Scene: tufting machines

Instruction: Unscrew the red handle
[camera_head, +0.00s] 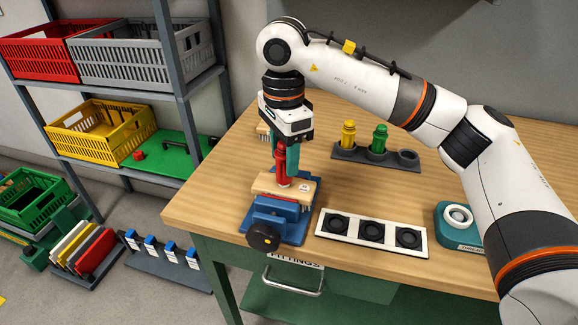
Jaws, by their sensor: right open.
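The red handle (281,168) stands upright on a wooden block with bristles (287,188). The block is held in a blue vise (272,222) with a black knob, near the table's front left. My right gripper (286,157) points down over the red handle, with its teal fingers beside the handle's upper part. It is open, and I cannot tell whether a finger touches the handle. The gripper and its fingers hide part of the handle's top. My left gripper is not in view.
A dark holder (350,153) with a yellow and a green handle and one empty ring stands behind. A white panel with black round sockets (371,232) and a teal device (462,228) lie to the right. Shelves with crates (145,68) stand left of the table.

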